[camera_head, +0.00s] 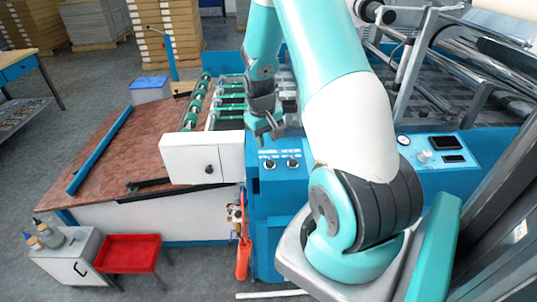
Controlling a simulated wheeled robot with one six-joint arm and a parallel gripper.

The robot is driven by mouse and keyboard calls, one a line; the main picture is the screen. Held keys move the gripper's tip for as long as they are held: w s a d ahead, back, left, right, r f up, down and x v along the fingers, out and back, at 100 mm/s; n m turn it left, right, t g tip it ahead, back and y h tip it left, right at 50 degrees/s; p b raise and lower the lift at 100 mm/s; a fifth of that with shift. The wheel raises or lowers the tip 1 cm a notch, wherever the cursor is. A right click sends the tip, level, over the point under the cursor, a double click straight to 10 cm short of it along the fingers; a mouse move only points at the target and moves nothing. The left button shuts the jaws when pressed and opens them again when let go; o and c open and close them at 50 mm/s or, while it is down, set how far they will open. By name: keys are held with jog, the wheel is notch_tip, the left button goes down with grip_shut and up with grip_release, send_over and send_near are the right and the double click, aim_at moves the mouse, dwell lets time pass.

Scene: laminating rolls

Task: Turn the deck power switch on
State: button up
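Two small dark knob switches sit side by side on the blue machine panel, a left switch (268,164) and a right switch (293,163). Each has a white label above it, too small to read, so I cannot tell which is the deck power switch. My gripper (267,131) hangs just above the left switch and its label, pointing down. Its fingertips look apart, with nothing visible between them. I cannot tell how far it is from the panel.
A white box (203,158) with a black knob stands left of the switches. Another blue panel (437,176) with a gauge and displays is at right. Green-wheeled rollers (228,101) lie behind.

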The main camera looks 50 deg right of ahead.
aim_at(269, 159)
jog(key=f, duration=0.2)
jog(key=f+p, duration=0.1)
jog(key=f, duration=0.5)
jog(key=shift+s+d+p, duration=0.15)
jog(key=shift+d+p, duration=0.15)
jog(key=shift+d, duration=0.1)
jog(key=shift+c, duration=0.2)
grip_shut()
jog(key=shift+s, duration=0.1)
